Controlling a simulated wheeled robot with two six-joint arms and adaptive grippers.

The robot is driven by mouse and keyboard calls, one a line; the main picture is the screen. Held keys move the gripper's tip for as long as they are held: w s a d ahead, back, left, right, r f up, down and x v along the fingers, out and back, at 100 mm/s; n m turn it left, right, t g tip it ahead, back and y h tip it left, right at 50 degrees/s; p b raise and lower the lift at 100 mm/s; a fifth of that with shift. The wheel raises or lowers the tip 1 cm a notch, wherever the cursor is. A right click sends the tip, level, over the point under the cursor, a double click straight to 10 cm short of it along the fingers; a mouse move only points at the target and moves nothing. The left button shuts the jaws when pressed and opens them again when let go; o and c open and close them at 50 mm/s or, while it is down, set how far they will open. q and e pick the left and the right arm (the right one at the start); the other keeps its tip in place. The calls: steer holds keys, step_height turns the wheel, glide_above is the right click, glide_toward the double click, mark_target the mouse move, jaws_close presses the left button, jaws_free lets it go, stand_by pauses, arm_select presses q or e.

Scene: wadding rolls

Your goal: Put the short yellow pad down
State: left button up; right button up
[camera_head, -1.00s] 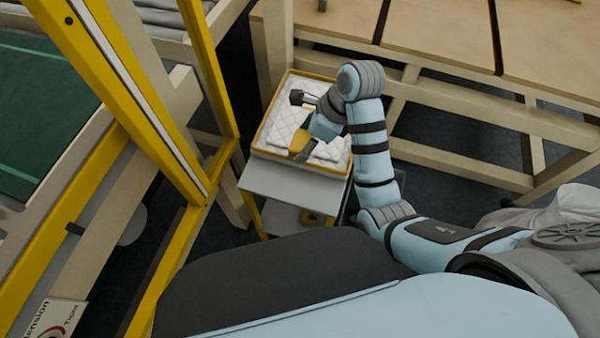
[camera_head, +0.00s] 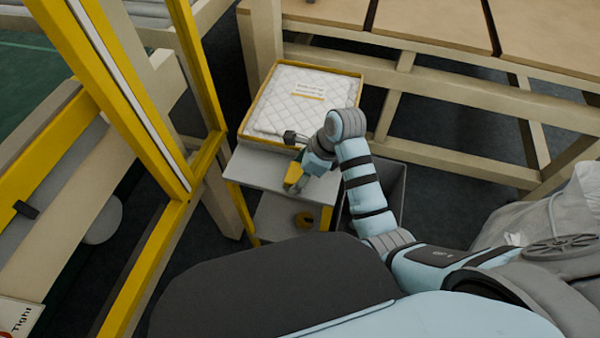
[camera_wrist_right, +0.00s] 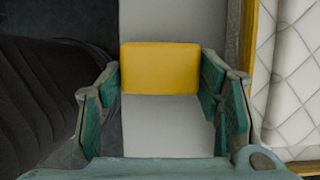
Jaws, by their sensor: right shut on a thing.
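The short yellow pad (camera_wrist_right: 160,68) sits between the two green fingers of my right gripper (camera_wrist_right: 162,85) in the right wrist view, with a finger against each end. In the head view my right gripper (camera_head: 294,180) is over the grey top (camera_head: 255,172) of a small stand, just in front of a yellow-edged tray (camera_head: 361,86). Only a little of the pad shows there beside the fingers. The grey surface lies under the pad in the wrist view; I cannot tell whether they touch. My left gripper is not in view.
White quilted wadding (camera_head: 290,108) with a label lies in the tray. A dark bin (camera_head: 393,190) is right of the stand. A yellow frame (camera_head: 205,90) rises at left; a wooden table (camera_head: 430,27) is behind.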

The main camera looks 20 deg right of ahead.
steer(key=shift+f, duration=0.15)
steer(key=o, duration=0.9)
steer(key=shift+w+f, duration=0.1)
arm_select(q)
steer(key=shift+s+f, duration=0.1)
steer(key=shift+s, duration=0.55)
arm_select(e)
steer(key=shift+r, duration=0.2)
arm_select(q)
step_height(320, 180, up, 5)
steer(key=p, duration=0.5)
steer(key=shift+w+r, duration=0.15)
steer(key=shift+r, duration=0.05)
arm_select(e)
steer(key=v, duration=1.2)
